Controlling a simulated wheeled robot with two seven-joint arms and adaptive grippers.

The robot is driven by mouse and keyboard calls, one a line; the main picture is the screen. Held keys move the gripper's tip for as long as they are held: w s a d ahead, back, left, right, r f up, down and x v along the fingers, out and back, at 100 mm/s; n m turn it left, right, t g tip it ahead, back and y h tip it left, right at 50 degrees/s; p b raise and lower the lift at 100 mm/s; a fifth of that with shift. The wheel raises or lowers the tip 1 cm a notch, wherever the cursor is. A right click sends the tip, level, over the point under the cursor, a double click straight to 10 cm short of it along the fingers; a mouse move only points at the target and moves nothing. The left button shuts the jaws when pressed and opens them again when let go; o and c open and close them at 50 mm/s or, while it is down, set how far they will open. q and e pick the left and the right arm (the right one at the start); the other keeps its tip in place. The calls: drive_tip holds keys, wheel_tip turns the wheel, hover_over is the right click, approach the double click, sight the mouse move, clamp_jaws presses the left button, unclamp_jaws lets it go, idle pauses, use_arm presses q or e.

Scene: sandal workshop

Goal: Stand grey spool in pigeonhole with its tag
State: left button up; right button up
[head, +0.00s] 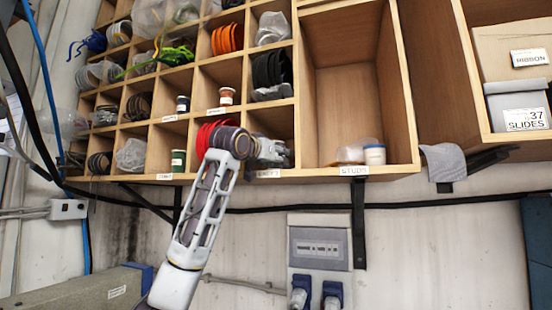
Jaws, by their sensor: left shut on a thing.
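My left arm reaches up from below, and its gripper (272,152) is inside a bottom-row pigeonhole (282,118) of the wooden rack. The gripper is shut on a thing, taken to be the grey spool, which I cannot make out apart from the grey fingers. A white tag (268,174) on the front edge below this pigeonhole seems to read GREY. Whether the spool touches the pigeonhole floor is hidden. My right gripper is not in view.
A red coil (205,137) fills the pigeonhole to the left, partly behind my wrist. Upright spools stand farther left: green (178,161), dark (183,104) and brown (226,96).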

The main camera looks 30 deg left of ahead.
use_arm(q)
drive_tip(key=shift+f, duration=0.1)
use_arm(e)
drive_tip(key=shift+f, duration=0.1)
use_arm(q)
drive_tip(key=o, duration=0.7)
drive_tip(key=shift+c, duration=0.2)
drive_tip(key=o, duration=0.4)
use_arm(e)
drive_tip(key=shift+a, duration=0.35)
use_arm(q)
drive_tip(key=shift+s, duration=0.35)
drive_tip(key=s+b, duration=0.1)
drive_tip(key=s, duration=0.2)
drive_tip(key=s+b, duration=0.1)
drive_tip(key=s, duration=0.3)
drive_tip(key=s+b, duration=0.1)
drive_tip(key=s, duration=0.3)
drive_tip(key=shift+s+d, duration=0.15)
drive_tip(key=shift+d, duration=0.25)
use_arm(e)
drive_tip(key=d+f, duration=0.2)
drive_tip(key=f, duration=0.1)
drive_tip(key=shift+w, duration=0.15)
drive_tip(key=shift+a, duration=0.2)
